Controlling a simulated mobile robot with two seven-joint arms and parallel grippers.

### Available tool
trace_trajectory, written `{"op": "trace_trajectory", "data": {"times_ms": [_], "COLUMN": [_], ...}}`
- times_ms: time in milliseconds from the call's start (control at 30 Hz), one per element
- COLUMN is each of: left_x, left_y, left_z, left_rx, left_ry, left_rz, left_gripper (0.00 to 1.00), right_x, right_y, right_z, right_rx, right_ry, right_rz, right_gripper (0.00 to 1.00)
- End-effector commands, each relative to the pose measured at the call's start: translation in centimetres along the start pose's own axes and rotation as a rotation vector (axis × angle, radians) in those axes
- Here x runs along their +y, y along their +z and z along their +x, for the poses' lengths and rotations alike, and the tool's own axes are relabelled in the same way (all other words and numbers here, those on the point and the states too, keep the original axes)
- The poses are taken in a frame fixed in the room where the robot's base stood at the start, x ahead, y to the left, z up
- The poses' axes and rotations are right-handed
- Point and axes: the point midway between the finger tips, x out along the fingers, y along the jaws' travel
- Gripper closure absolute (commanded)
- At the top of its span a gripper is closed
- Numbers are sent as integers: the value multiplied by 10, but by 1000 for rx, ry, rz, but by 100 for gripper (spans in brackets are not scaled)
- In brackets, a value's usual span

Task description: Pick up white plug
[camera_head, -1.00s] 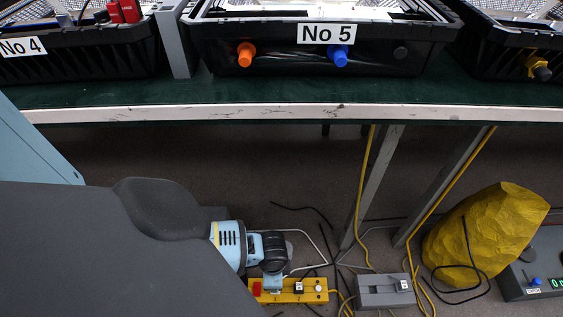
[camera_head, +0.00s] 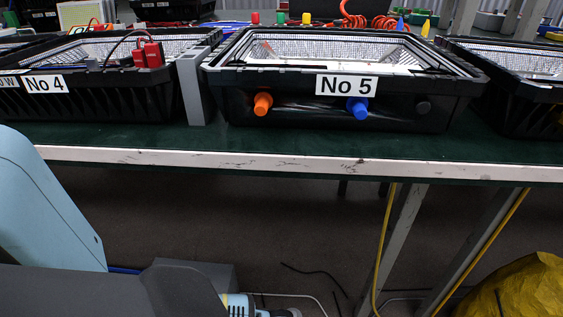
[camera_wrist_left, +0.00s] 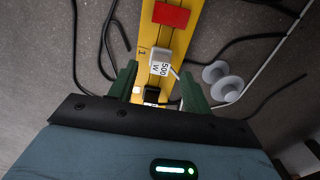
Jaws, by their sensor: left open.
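In the left wrist view, a yellow power strip (camera_wrist_left: 182,45) lies on the grey floor. It has a red part (camera_wrist_left: 171,15) at its far end. A white plug (camera_wrist_left: 159,56) with a "500 W" label sits on the strip. My left gripper (camera_wrist_left: 159,74) is open, with one green finger on each side of the strip and the plug's near end between the fingertips. I cannot tell whether the fingers touch anything. A black part and a small white part show between the fingers, nearer the wrist. My right gripper is in neither view.
Black cables (camera_wrist_left: 107,42) and two grey discs (camera_wrist_left: 222,80) lie beside the strip. In the head view, a green-topped bench (camera_head: 300,150) carries floodlight housing No 5 (camera_head: 300,107) and others. Bench legs (camera_head: 400,235) and a yellow object (camera_head: 525,290) stand below.

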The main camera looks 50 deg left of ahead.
Motion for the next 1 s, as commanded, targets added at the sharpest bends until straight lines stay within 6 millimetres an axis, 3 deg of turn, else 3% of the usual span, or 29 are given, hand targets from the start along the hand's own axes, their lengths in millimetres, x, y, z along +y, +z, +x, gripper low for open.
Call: {"op": "trace_trajectory", "data": {"times_ms": [133, 433, 800, 1000], "left_x": [0, 0, 0, 0], "left_y": [0, -1, 0, 0], "left_z": [21, 22, 22, 22], "left_rx": [0, 2, 1, 1], "left_ry": [0, -1, -1, -1], "left_rz": [-1, 0, 0, 0], "left_gripper": [51, 52, 99, 99], "right_x": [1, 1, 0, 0], "right_y": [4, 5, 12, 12], "right_z": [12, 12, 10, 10], "right_rx": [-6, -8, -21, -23], "right_ry": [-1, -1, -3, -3], "right_rz": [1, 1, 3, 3], "right_gripper": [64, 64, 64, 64]}}
